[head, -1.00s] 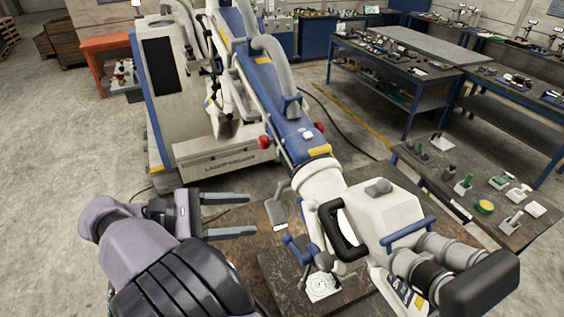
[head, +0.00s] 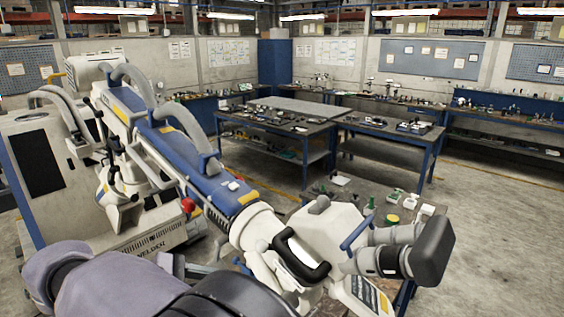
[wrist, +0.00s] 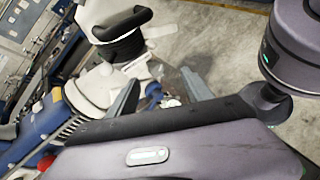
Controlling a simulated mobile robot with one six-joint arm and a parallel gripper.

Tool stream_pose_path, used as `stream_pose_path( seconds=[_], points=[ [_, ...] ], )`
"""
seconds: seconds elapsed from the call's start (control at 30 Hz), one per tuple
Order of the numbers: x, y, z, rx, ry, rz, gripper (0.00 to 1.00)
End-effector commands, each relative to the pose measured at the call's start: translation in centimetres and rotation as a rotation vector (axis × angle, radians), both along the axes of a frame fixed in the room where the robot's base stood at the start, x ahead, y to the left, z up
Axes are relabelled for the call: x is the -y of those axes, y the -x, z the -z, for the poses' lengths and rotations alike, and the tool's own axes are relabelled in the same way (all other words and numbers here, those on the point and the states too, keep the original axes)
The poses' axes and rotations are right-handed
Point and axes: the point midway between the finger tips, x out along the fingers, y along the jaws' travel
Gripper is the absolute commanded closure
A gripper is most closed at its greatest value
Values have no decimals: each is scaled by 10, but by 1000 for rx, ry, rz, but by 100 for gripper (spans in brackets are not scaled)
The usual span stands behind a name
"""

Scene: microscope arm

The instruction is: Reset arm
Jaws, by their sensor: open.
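The microscope arm is a white and blue boom (head: 185,165) that runs from its white floor stand (head: 50,165) down to a white head (head: 325,232). The head has a black loop handle (head: 300,262) and a large dark end piece (head: 432,245). In the wrist view, the white head and a black handle (wrist: 122,22) are at the top, with part of the blue boom (wrist: 35,130) at lower left. My gripper (wrist: 160,76) is open, its two grey fingers apart with nothing gripped. In the head view my own arm mostly hides it, left of the microscope head.
A side table (head: 345,185) with small parts stands behind the microscope head. Blue workbenches (head: 270,150) stand farther back. A red knob (head: 188,205) sticks out under the boom. Open concrete floor (head: 490,230) lies at the right.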

Motion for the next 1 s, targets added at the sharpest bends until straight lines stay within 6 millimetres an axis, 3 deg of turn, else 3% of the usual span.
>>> stream_pose_path(
  seconds=[0.03, 0.17, 0.23, 0.33, 0.43, 0.57, 0.7, 1.0],
  points=[
    [27, -1, 19, 2, -67, 64, 41],
    [104, 14, 60, 37, -324, 306, 41],
    [149, 38, 98, 97, -531, 513, 41],
    [194, 88, 165, 258, -894, 896, 41],
    [208, 124, 217, 461, -1217, 1258, 41],
    [212, 141, 251, 667, -1491, 1571, 41],
    [214, 143, 255, 749, -1593, 1686, 41],
    [213, 143, 251, 747, -1594, 1687, 41]
  ],
)
